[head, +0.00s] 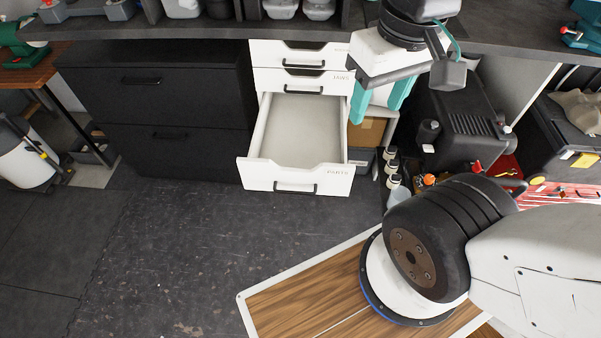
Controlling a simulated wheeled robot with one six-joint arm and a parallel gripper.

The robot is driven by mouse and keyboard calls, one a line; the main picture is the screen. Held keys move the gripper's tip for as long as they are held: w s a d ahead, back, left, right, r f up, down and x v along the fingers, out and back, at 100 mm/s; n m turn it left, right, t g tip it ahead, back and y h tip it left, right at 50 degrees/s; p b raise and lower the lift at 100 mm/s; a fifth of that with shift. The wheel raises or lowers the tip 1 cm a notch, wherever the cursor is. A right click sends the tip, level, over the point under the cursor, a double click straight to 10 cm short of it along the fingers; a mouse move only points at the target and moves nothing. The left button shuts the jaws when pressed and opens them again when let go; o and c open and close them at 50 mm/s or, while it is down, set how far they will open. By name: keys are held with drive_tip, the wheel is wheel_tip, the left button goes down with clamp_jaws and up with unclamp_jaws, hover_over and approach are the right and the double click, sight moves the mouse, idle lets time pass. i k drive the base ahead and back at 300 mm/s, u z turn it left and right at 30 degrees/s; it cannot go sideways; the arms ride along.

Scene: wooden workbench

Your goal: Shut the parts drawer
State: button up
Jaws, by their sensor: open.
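The parts drawer (297,177) is the lowest of the white drawers under the bench. It is pulled out, and its grey inside (300,128) looks empty. Its white front carries a dark handle (296,187) and a small label that seems to read PARTS. My gripper (379,104) hangs to the right of the open drawer, near its right side in the picture, with its teal fingers pointing down. The fingers are apart with nothing between them. The frame does not show clearly whether a finger touches the drawer.
Two shut white drawers (303,80) sit above it. A black cabinet (160,110) stands at the left. A cardboard box (367,131) and a black machine (455,125) are at the right. The dark bench top (200,28) runs above. The floor (190,240) before the drawer is clear.

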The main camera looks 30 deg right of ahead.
sight(299, 144)
drive_tip(key=z, duration=0.05)
drive_tip(key=i, duration=0.5)
drive_tip(key=k, duration=1.75)
drive_tip(key=z, duration=0.55)
drive_tip(key=i, duration=0.65)
drive_tip(key=u, duration=0.2)
